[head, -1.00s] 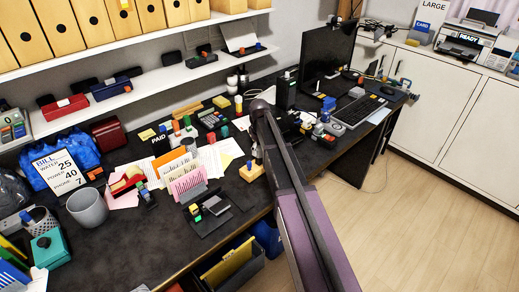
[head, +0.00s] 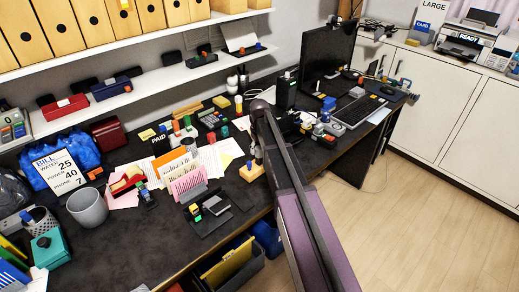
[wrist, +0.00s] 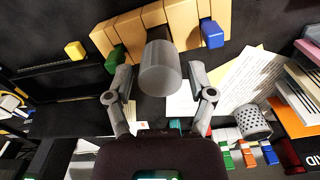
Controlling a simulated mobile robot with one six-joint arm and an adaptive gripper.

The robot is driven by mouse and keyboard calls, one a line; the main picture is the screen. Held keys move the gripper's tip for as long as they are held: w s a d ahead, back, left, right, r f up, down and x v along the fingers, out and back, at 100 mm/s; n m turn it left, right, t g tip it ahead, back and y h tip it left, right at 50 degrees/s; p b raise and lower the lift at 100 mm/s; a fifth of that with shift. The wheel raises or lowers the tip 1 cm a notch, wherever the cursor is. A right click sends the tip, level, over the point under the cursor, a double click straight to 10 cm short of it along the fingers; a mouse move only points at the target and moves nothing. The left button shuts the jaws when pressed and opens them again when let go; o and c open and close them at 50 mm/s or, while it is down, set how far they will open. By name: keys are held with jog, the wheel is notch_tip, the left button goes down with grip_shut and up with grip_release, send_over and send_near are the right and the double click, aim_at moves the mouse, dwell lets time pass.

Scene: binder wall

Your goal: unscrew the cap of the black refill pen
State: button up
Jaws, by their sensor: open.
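In the wrist view my gripper (wrist: 160,75) is open, its two grey fingers apart. A smooth grey cylinder (wrist: 160,68) with a darker part at its far end stands between the fingertips. A gap seems to show on each side of it. It may be the capped end of the pen, but I cannot tell for sure. Behind it is a wooden stand (wrist: 187,30) with a green piece (wrist: 118,60) and a blue piece (wrist: 212,33). In the head view a wooden stand (head: 252,172) shows beside my arm; my gripper and the pen cannot be made out there.
The dark desk (head: 120,240) is crowded. A letter rack (head: 187,182), papers (head: 218,152) and a grey cup (head: 87,207) are left of my arm. A monitor (head: 326,55) and a keyboard (head: 358,110) are to its right. A mesh cup (wrist: 253,122) shows in the wrist view.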

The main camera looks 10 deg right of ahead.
jog(key=shift+m, duration=1.3)
grip_shut()
jog(key=shift+n, duration=0.3)
jog(key=n, duration=0.3)
jog(key=shift+n, duration=0.3)
jog(key=shift+n, duration=0.3)
